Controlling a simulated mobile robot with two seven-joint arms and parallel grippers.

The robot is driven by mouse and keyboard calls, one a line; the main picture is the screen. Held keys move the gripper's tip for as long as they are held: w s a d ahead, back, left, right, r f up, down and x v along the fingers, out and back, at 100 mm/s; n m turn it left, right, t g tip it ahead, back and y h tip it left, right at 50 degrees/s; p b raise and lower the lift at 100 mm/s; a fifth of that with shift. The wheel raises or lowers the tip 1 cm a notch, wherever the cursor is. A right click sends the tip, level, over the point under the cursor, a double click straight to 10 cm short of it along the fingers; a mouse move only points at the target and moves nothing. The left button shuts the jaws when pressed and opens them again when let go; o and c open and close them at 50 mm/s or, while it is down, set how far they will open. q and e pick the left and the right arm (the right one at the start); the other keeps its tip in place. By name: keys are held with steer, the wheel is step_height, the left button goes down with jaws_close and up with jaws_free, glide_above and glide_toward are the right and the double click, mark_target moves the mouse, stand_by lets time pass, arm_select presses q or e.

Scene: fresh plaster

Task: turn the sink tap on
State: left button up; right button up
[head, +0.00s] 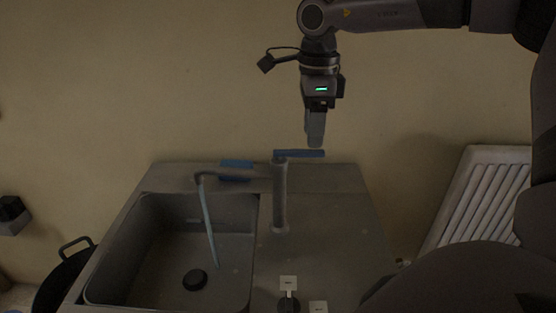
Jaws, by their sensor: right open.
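The sink tap (280,195) is a grey upright post with a spout reaching left over the basin. Its blue lever (302,154) lies across the top and points right. A thin pale blue stream (208,225) runs from the spout down into the basin, like flowing water. My right gripper (316,142) points down just above the lever. It is open and empty, its fingers seen nearly edge-on. I cannot tell whether the fingertips touch the lever. My left gripper is not seen.
The grey sink basin (160,237) holds a dark round drain piece (195,280). A blue item (236,164) lies behind the spout. Small white tags (288,282) are at the front. A black pot (62,272) stands left, a white radiator (480,195) right. The wall is close behind.

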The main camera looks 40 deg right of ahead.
mark_target(312, 150)
step_height(312, 150, up, 8)
steer(key=shift+r, duration=0.25)
steer(key=shift+f, duration=0.1)
stand_by(0.7)
